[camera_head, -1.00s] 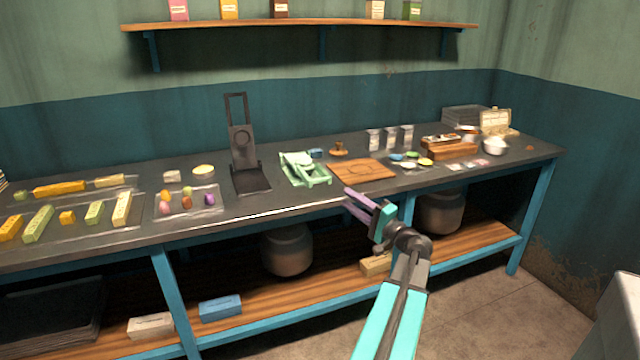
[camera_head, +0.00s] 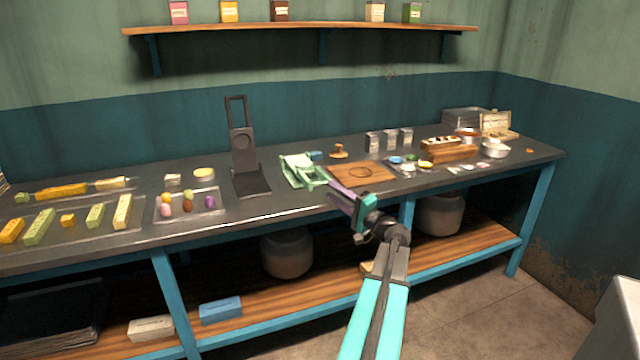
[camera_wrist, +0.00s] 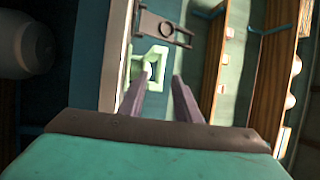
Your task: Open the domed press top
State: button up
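A dark press (camera_head: 243,150) stands on the bench left of centre, its plate with a round mark and loop handle upright above a flat base. Right of it is a pale green frame-like device (camera_head: 303,170); I cannot tell which of the two has the domed top. In the wrist view the green device (camera_wrist: 151,62) lies beyond my fingertips, with the dark press (camera_wrist: 160,27) farther off. My gripper (camera_head: 334,190) is at the bench's front edge, right of and nearer than the green device. Its purple fingers are apart and empty, as the wrist view (camera_wrist: 159,80) shows.
A wooden board (camera_head: 375,174) lies close behind and right of my gripper. A tray of coloured egg-shaped pieces (camera_head: 165,220) lies left of the dark press. Small bowls and a wooden box (camera_head: 452,154) crowd the right side. A wall shelf (camera_head: 360,26) hangs above.

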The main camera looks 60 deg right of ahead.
aim_at(322, 184)
jog(key=shift+p+x, duration=0.3)
jog(key=shift+x, duration=3.1)
grip_shut()
jog(key=shift+a, duration=0.1)
